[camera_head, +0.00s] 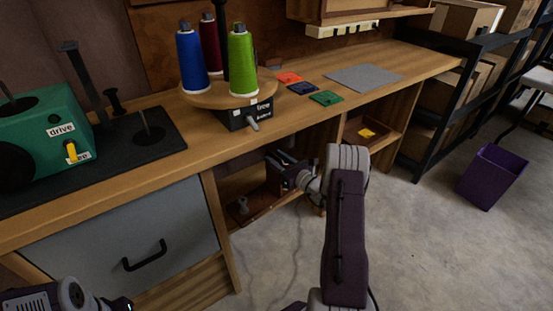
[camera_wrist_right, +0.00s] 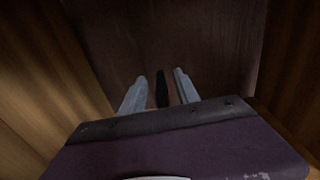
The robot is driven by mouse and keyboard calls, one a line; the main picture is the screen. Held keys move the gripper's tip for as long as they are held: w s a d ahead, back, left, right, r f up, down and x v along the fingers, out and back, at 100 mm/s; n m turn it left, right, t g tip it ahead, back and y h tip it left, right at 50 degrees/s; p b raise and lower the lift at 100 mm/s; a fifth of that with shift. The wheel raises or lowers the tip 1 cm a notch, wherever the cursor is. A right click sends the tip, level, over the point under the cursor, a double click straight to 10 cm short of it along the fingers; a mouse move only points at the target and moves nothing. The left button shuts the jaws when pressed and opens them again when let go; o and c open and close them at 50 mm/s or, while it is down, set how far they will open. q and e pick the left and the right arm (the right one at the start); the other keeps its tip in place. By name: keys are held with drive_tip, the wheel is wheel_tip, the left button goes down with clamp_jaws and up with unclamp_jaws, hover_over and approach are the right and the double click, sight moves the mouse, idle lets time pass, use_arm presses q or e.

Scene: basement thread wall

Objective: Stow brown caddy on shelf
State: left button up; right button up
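In the right wrist view a dark brown panel (camera_wrist_right: 215,50) fills the space ahead. My right gripper (camera_wrist_right: 162,84) has its two grey fingers apart there, with a narrow black piece (camera_wrist_right: 162,90), perhaps a handle, between them and gaps on both sides. My left gripper (camera_head: 118,304) is at the bottom left, mostly cut off.
The bay's wooden side panel (camera_head: 219,232) stands left of my right arm, beside a grey drawer (camera_head: 120,235). The benchtop (camera_head: 215,125) overhangs the bay and carries a thread stand (camera_head: 215,96). A purple bin (camera_head: 492,177) stands on open floor at the right.

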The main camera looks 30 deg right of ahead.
drive_tip(key=s+d+p, duration=0.1)
drive_tip(key=s+p, duration=0.3)
drive_tip(key=s, duration=0.5)
drive_tip(key=shift+d, duration=0.3)
